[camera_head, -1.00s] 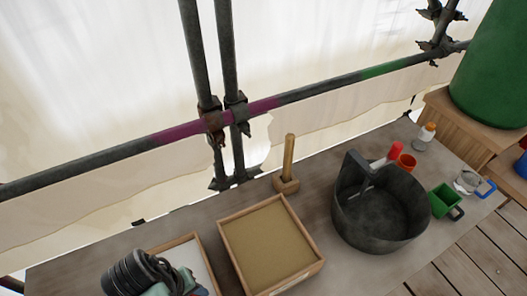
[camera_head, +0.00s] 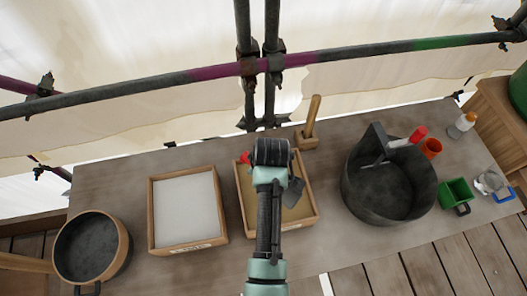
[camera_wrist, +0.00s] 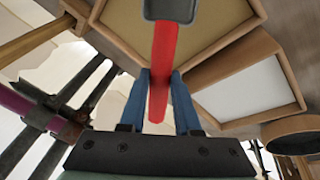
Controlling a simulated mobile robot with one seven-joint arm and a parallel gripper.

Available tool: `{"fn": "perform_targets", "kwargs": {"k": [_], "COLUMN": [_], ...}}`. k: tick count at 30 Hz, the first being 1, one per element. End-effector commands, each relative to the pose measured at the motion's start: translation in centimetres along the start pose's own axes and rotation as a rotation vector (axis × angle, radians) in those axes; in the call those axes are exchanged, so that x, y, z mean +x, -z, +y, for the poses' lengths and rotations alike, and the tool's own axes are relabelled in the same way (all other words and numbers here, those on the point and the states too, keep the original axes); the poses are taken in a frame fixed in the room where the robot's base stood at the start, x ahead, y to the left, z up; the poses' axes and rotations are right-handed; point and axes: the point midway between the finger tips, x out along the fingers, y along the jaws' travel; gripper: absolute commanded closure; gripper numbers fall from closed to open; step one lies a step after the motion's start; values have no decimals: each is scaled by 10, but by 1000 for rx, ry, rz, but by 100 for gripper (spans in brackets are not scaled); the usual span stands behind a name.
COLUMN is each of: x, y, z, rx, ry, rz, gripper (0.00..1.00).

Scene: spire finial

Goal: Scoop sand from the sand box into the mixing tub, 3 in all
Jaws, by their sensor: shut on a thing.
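The sand box (camera_head: 308,218) is a wooden-rimmed box of tan sand in the middle of the bench; its sand also fills the top of the wrist view (camera_wrist: 120,25). My gripper (camera_wrist: 159,80) has its blue fingers shut on the red handle of a scoop (camera_wrist: 160,60). The scoop's grey head is partly cut off at the top of the wrist view. In the head view my arm and gripper (camera_head: 270,165) are over the sand box and hide much of it. I cannot tell whether the scoop holds sand. The dark mixing tub (camera_head: 360,200) stands to the right.
A box of white material (camera_head: 185,210) and a round dark pan (camera_head: 90,245) stand to the left. A wooden-handled mallet (camera_head: 310,125) is behind the sand box.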

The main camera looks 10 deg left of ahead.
Motion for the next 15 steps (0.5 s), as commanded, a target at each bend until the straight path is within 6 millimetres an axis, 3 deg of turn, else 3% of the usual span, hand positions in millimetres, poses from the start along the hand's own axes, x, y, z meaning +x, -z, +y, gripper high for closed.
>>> {"fn": "perform_targets", "kwargs": {"k": [6,15], "x": [-4,21], "y": [14,2], "z": [14,9], "rx": [-128,-127], "ry": [39,52], "rz": [71,141], "gripper": [100,100]}}
